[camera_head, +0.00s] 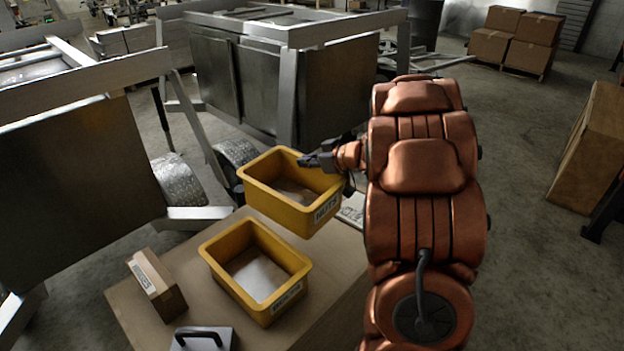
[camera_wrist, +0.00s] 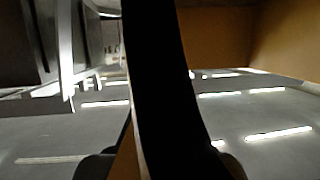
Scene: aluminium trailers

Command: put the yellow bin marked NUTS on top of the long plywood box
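The yellow bin marked NUTS (camera_head: 325,207) is in the head view, tilted slightly and raised above the tabletop. My gripper (camera_head: 314,161) is at its far right rim and appears shut on that wall. In the wrist view a dark upright band (camera_wrist: 165,80), seemingly the bin's wall close up, runs between my two dark fingertips at the bottom edge. The bin's inside shows a pale patch on its floor. A long plywood-coloured box (camera_head: 592,150) stands at the right edge of the head view, partly cut off, apart from the bin.
A second yellow bin (camera_head: 222,272) sits on the table (camera_head: 130,310), close below the held one. A small carton (camera_head: 157,284) and a grey handled case (camera_head: 202,338) are beside it. Aluminium trailers (camera_head: 255,80) stand behind. Stacked cartons (camera_head: 515,40) are at the back right.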

